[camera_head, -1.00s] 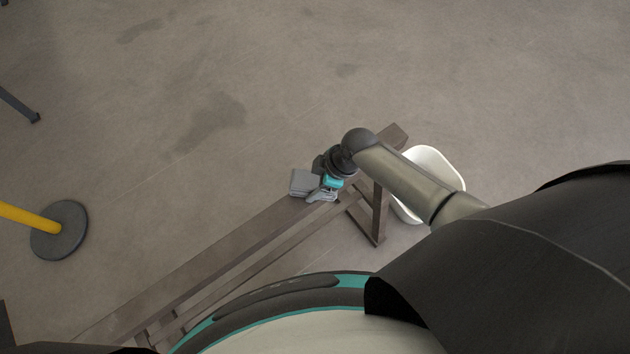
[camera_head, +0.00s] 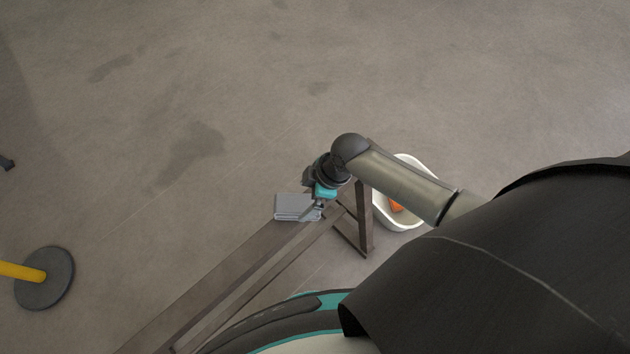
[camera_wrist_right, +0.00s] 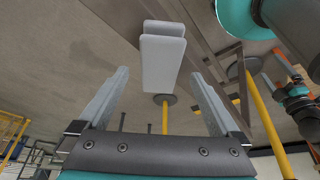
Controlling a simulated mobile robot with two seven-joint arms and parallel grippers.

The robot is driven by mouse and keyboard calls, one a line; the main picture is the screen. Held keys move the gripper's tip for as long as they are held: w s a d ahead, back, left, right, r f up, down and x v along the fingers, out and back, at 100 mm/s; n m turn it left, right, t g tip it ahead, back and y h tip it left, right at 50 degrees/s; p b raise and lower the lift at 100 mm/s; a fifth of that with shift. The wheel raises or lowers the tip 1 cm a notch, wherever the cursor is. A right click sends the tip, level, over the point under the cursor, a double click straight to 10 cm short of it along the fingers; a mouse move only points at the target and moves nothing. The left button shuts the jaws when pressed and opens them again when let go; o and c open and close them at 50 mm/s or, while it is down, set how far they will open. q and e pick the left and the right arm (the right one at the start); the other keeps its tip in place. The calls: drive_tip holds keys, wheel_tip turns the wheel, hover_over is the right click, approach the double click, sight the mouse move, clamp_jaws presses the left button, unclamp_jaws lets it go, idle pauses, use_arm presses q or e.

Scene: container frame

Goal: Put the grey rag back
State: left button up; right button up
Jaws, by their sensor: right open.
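The grey rag (camera_head: 294,207) is a folded block by the upper end of the dark wooden beam in the head view. In the right wrist view the rag (camera_wrist_right: 163,60) shows as a pale folded slab ahead of and between the fingers. My right gripper (camera_head: 318,208) is just right of the rag in the head view. In the right wrist view the right gripper (camera_wrist_right: 158,74) is open, with space between each finger and the rag. I cannot tell whether the rag rests fully on the beam.
The dark wooden bench frame (camera_head: 220,275) runs diagonally to the lower left. A white tub (camera_head: 410,221) holding something orange stands on the floor behind my right arm. A yellow post with a dark round base (camera_head: 45,278) stands at left. The upper floor is clear.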

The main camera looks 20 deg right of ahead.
drive_tip(key=p+v, duration=0.1)
drive_tip(key=v, duration=0.4)
drive_tip(key=shift+s+d+r+p, duration=0.2)
drive_tip(key=shift+r+p, duration=0.15)
drive_tip(key=shift+r, duration=0.3)
drive_tip(key=shift+a, duration=0.1)
